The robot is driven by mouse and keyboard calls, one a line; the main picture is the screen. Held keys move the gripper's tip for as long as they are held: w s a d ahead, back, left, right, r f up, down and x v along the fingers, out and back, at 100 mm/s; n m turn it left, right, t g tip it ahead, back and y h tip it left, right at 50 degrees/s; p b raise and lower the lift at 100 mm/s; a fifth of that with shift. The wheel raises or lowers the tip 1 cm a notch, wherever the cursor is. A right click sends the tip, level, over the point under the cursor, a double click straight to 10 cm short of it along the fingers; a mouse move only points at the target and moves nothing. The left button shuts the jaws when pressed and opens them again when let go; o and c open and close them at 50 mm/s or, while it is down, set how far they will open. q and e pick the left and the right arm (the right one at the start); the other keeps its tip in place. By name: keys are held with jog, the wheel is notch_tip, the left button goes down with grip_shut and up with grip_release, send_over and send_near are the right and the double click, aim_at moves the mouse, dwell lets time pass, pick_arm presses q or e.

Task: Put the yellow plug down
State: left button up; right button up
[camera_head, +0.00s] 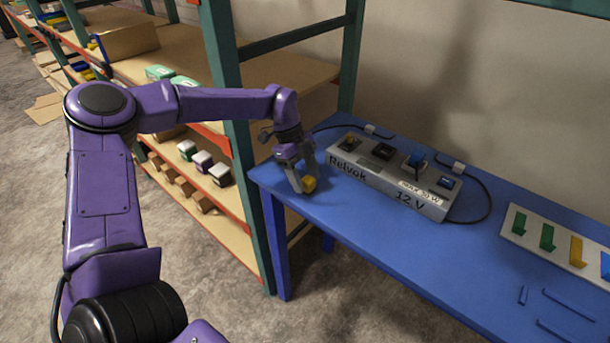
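The small yellow plug (309,184) is at the left end of the blue table, low at the table top. I cannot tell whether it touches the surface. My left gripper (304,182) points down there with its fingertips at the plug's sides, and it looks shut on it. The fingers hide part of the plug. My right gripper is not in view.
Bare blue table (370,225) lies in front of the console.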

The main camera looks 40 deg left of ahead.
pick_arm(q)
jog(key=b+v, duration=0.1)
jog(key=v, duration=1.1)
jog(key=shift+r, duration=0.1)
dwell(1.9)
